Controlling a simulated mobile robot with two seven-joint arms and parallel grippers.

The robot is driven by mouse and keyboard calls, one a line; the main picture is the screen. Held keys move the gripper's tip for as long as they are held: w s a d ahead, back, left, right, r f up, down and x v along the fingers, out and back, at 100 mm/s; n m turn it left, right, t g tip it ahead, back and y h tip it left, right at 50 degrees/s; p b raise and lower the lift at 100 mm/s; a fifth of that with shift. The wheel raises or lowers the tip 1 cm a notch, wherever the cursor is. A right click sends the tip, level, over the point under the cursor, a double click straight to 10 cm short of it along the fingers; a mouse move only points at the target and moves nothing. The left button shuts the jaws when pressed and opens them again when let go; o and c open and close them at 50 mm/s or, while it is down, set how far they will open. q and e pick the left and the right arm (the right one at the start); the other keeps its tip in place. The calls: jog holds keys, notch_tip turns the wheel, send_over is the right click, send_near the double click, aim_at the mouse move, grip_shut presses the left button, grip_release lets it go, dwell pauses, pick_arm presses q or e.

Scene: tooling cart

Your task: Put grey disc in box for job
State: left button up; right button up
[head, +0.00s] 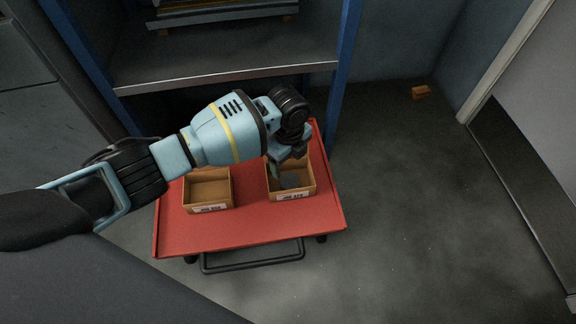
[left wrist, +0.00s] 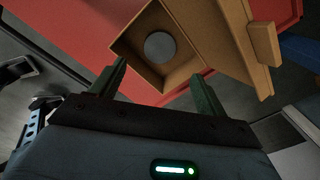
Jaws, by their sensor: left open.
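The grey disc (left wrist: 160,46) lies flat on the floor of a cardboard box in the left wrist view. In the head view the disc (head: 291,181) shows partly inside the right-hand box (head: 293,195), below my gripper. That box has a white job label on its front, too small to read surely. A second labelled box (head: 208,209) stands to its left and looks empty. My left gripper (head: 285,163) is over the right-hand box, at its back part. In the left wrist view its fingers (left wrist: 160,75) are apart with nothing between them. My right gripper is not in view.
Both boxes stand on a red cart top (head: 250,238) with a dark handle (head: 252,264) at its front. A blue-framed shelf unit (head: 225,72) stands behind the cart. A small orange-brown block (head: 421,92) lies on the floor. The floor right of the cart is clear.

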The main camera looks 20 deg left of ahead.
pick_arm(q)
jog(key=shift+r+p, duration=0.4)
jog(key=shift+r, duration=0.95)
